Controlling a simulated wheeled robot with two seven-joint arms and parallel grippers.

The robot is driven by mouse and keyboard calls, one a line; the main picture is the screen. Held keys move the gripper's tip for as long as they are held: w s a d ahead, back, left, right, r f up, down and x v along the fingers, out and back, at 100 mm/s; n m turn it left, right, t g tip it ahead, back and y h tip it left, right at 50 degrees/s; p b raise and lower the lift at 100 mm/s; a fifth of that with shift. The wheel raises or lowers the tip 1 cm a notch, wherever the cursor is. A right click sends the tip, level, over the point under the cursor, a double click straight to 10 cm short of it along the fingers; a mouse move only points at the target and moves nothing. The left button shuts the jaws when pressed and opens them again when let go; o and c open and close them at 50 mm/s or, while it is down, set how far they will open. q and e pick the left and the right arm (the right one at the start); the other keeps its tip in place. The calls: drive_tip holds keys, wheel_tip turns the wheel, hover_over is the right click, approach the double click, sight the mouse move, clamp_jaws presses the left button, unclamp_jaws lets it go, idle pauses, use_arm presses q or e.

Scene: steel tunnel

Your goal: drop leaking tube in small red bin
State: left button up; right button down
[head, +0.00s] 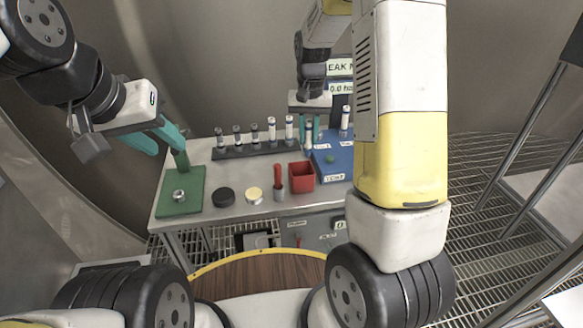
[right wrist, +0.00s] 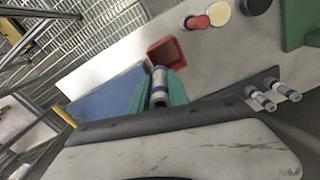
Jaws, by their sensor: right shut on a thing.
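My right gripper (head: 309,127) is shut on a white tube with dark bands (right wrist: 158,85), between its teal fingers. In the head view it is at the back of the table, by the blue board, and the tube is mostly hidden by the fingers. The small red bin (head: 302,177) stands open on the table in front of this gripper. In the right wrist view the bin (right wrist: 167,52) appears just beyond the fingertips. My left gripper (head: 160,138) is open, its teal fingers apart, over the left back of the table near a green post.
A dark rack (head: 256,150) holds several upright tubes along the back. A blue board (head: 335,160) with another white-topped tube (head: 345,118) is at right. A red-handled item (head: 278,182), a cream disc (head: 254,195), a black disc (head: 223,197) and a green mat (head: 180,207) lie left of the bin.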

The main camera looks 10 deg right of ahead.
sight(308, 148)
drive_tip(key=shift+f, duration=2.45)
drive_tip(key=c, duration=1.2)
unclamp_jaws()
drive_tip(key=shift+r, duration=0.1)
wheel_tip(308, 148, up, 7)
drive_tip(key=shift+f, duration=0.1)
drive_tip(key=shift+r, duration=0.4)
